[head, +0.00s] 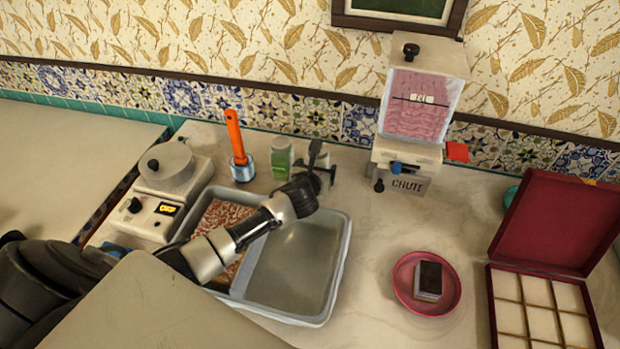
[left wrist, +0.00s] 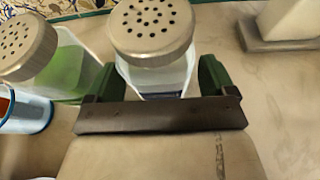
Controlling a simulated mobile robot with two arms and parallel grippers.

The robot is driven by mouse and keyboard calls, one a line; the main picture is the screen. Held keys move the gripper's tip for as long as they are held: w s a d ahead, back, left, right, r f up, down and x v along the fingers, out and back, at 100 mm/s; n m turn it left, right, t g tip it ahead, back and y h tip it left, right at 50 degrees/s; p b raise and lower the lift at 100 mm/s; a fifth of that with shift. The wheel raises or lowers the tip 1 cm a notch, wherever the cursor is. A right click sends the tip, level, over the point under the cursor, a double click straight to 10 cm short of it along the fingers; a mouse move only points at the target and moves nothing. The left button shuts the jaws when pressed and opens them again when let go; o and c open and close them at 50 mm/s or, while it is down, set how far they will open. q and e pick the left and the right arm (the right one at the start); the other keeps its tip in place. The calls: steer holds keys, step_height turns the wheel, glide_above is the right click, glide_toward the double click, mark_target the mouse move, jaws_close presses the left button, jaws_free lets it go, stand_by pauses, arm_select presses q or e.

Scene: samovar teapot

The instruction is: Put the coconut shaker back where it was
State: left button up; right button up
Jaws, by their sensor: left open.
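A clear shaker with a perforated metal lid (left wrist: 152,28) stands between the two fingers of my left gripper (left wrist: 157,85) in the left wrist view; its contents look pale, and I take it for the coconut shaker. My left gripper (head: 318,168) is open around it, on the counter behind the tray in the head view, where the gripper mostly hides this shaker. A second shaker, with green contents (left wrist: 68,68), stands close by on the left; it also shows in the head view (head: 281,158). My right gripper is not in view.
My left arm crosses over a grey two-part tray (head: 342,255). A blue-white cup (head: 242,170) with an orange-handled tool stands left of the shakers. A chute dispenser (head: 410,155) stands to the right. A pink plate (head: 402,285) and an open red box (head: 550,225) are farther right.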

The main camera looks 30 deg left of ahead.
arm_select(q)
steer(key=v, duration=1.1)
